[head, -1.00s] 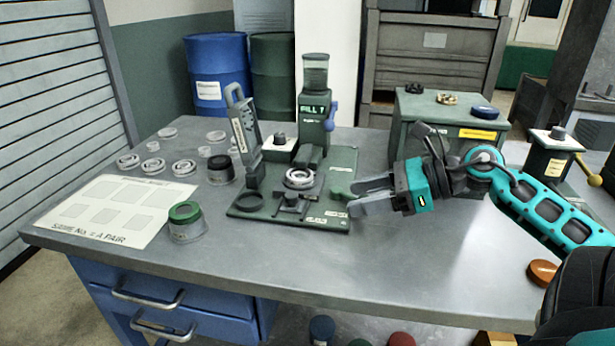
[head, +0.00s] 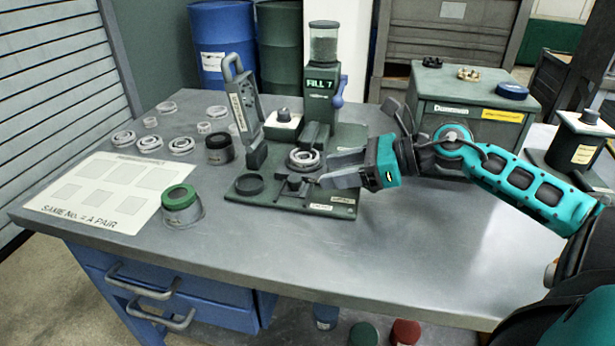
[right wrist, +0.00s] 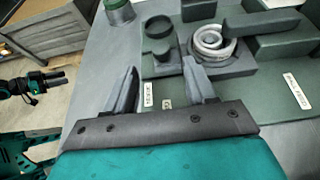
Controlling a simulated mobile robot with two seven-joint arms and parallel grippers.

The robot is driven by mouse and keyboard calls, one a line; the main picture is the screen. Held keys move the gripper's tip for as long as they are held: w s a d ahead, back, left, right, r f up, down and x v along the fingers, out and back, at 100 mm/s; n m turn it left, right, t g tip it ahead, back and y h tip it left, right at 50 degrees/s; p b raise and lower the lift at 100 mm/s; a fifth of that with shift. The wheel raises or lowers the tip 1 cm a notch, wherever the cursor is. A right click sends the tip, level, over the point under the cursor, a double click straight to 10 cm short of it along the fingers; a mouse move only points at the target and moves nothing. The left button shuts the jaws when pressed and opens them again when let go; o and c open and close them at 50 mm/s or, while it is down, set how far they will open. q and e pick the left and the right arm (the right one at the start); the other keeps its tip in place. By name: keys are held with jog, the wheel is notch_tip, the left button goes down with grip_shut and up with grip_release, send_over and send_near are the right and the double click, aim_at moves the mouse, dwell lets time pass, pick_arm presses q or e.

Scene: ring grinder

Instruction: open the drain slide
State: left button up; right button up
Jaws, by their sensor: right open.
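The ring grinder (head: 335,205) is a dark green base plate with a fill column (head: 322,85) at its back. A pale ring stack (head: 304,159) sits in its middle and also shows in the right wrist view (right wrist: 212,43). In front of the ring is a small dark slide piece with a knob (head: 293,186), which I take for the drain slide. My right gripper (head: 324,170) is open and empty, low over the plate's right side. In the right wrist view the knobbed piece (right wrist: 160,47) lies just beyond and between the fingertips. Contact is unclear. The fingers hide part of the plate.
A dark dish (head: 249,184) and an upright handled bracket (head: 243,110) stand on the plate's left. A green-lidded jar (head: 181,206), a black-topped jar (head: 219,149) and several loose rings lie left. A green cabinet (head: 465,115) stands behind my right arm. The front right tabletop is clear.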

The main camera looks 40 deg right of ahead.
aim_at(296, 178)
jog(key=shift+x, duration=3.2)
jog(key=shift+c, duration=0.2)
grip_shut()
